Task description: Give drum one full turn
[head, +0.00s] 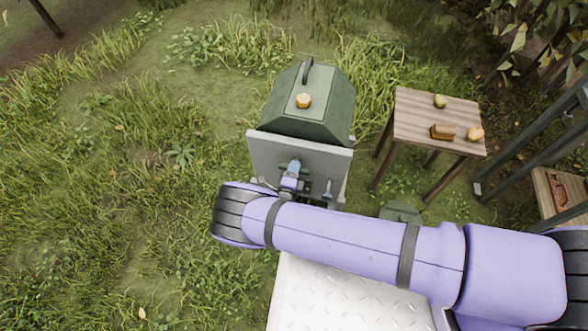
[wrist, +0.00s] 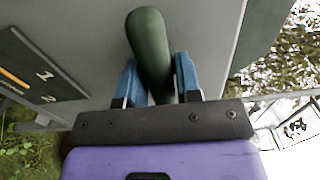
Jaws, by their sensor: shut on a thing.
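A dark green, faceted drum-like body (head: 285,115) stands behind an upright grey panel (head: 330,165) in the head view. A dark bar handle and a small yellow-orange thing (head: 303,100) show on its top. My gripper (head: 293,167) is at the front of the panel. In the wrist view my blue fingers (wrist: 160,82) are shut around a dark green handle (wrist: 149,42) standing out from the grey surface (wrist: 210,35). The handle's lower end is hidden between the fingers. My arm covers the lower part of the stand in the head view.
A wooden table (head: 415,112) to the right holds a green fruit (head: 440,101), a brown block (head: 442,132) and a yellowish fruit (head: 475,134). Posts (head: 530,140) stand far right. Grass lies open on the left.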

